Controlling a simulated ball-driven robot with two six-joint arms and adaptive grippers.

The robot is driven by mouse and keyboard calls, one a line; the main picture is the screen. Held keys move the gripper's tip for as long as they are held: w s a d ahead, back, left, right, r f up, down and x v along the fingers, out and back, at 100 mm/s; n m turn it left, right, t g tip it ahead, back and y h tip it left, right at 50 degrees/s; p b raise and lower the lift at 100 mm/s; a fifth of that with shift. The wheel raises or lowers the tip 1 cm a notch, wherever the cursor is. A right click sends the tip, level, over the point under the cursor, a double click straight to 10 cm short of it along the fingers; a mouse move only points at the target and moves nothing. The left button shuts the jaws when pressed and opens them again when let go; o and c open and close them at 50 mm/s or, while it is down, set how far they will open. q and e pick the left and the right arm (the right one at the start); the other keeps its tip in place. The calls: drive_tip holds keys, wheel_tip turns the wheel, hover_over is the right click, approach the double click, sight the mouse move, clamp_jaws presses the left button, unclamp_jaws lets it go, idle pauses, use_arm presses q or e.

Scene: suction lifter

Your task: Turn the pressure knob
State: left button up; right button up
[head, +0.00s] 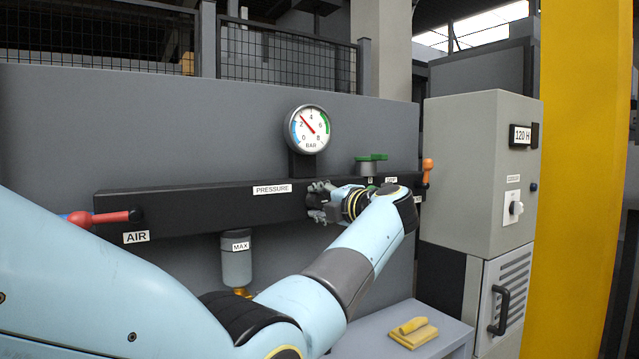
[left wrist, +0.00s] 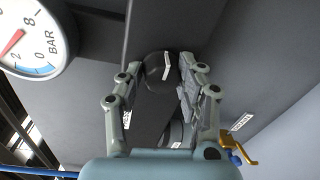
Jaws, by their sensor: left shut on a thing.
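The pressure knob (left wrist: 152,72) is a dark round knob with a white pointer mark, seen in the left wrist view between my finger pads. My left gripper (left wrist: 162,82) is shut on it, one finger on each side. In the head view my left gripper (head: 318,202) is at the front of the black manifold bar (head: 210,204), right of the PRESSURE label (head: 272,189); the knob is hidden there. The round gauge (head: 308,129) above has its needle between 2 and 4 bar. My right gripper is not in view.
A red-handled AIR valve (head: 100,216) is at the bar's left end. A green handle (head: 371,159) and an orange lever (head: 427,170) are to the right. A MAX cup (head: 236,264) hangs below. A yellow object (head: 413,333) lies on a grey surface. A grey cabinet (head: 480,180) stands right.

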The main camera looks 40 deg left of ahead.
use_arm(q)
drive_tip(key=m+p, duration=0.4)
drive_tip(key=shift+r, duration=0.1)
drive_tip(key=m+p, duration=0.2)
drive_tip(key=m, duration=0.1)
drive_tip(key=shift+d+f+p, duration=0.1)
drive_tip(key=shift+f+p, duration=0.1)
drive_tip(key=shift+p, duration=0.15)
drive_tip(key=shift+f+m, duration=0.1)
drive_tip(key=shift+m, duration=0.5)
drive_tip(key=shift+f+p, duration=0.1)
drive_tip(key=shift+p, duration=0.2)
drive_tip(key=o, duration=0.8)
drive_tip(key=shift+o, duration=1.4)
drive_tip(key=shift+w, duration=0.1)
